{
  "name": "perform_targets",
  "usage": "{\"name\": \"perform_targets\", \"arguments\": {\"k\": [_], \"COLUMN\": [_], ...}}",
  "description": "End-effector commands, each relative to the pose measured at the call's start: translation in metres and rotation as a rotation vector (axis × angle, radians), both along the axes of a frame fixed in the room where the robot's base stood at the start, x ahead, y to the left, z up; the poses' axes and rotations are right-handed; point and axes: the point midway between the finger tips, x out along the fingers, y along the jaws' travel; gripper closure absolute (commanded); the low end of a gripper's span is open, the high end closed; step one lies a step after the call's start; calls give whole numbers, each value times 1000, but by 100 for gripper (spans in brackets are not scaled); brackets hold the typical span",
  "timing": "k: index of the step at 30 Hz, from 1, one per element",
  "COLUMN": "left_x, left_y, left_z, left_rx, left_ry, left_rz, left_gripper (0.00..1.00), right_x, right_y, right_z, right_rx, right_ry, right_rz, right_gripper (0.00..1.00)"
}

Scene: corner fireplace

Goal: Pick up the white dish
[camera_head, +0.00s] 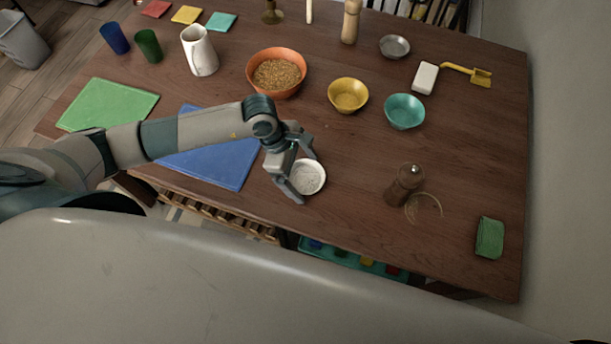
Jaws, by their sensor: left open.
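The white dish (309,178) is a small round bowl with pale contents, standing on the wooden table near its front edge. My left gripper (305,178) reaches in from the left and is open at the dish. One finger is at the dish's near left side and the other is by its far side. I cannot tell whether the fingers touch the rim. My right gripper is not in view.
A blue mat (215,160) lies under my left arm. An orange bowl (277,74), a yellow bowl (348,95) and a teal bowl (404,111) stand behind. A brown pepper mill (403,186) stands to the right, with free table between it and the dish.

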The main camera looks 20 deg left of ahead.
Motion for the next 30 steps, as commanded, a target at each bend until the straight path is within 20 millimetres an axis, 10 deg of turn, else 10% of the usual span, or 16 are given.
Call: {"name": "perform_targets", "arguments": {"k": [8, 13, 30], "left_x": [0, 0, 1], "left_y": [0, 0, -1], "left_z": [0, 0, 16], "left_rx": [0, 0, -2], "left_ry": [0, 0, -3], "left_rz": [0, 0, -2], "left_gripper": [6, 45, 46], "right_x": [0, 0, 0], "right_y": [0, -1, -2], "right_z": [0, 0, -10], "right_rx": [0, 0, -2], "right_ry": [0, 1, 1], "right_rz": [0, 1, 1], "right_gripper": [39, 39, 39]}}
